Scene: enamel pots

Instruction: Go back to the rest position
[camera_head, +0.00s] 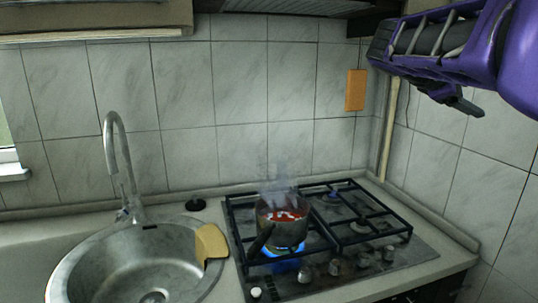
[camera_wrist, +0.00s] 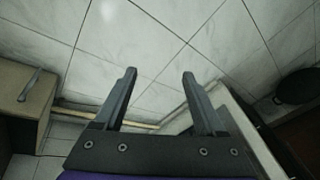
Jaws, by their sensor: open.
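My gripper (camera_wrist: 159,75) is open and empty in the wrist view, its two grey fingers apart with the tiled wall beyond them. In the head view my purple arm reaches in from the upper right, and the dark gripper (camera_head: 468,106) hangs high in front of the right wall, well above the stove. A pot (camera_head: 284,230) with red contents stands on the front left burner of the stove (camera_head: 330,275). A blue flame burns under it and steam rises from it. My gripper is apart from the pot.
A round steel sink (camera_head: 130,255) with a tall tap (camera_head: 120,165) is at the left. A tan board or sponge (camera_head: 210,242) rests on its rim. An orange panel (camera_head: 356,90) is on the back wall. A hood (camera_head: 290,6) and cabinets hang above.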

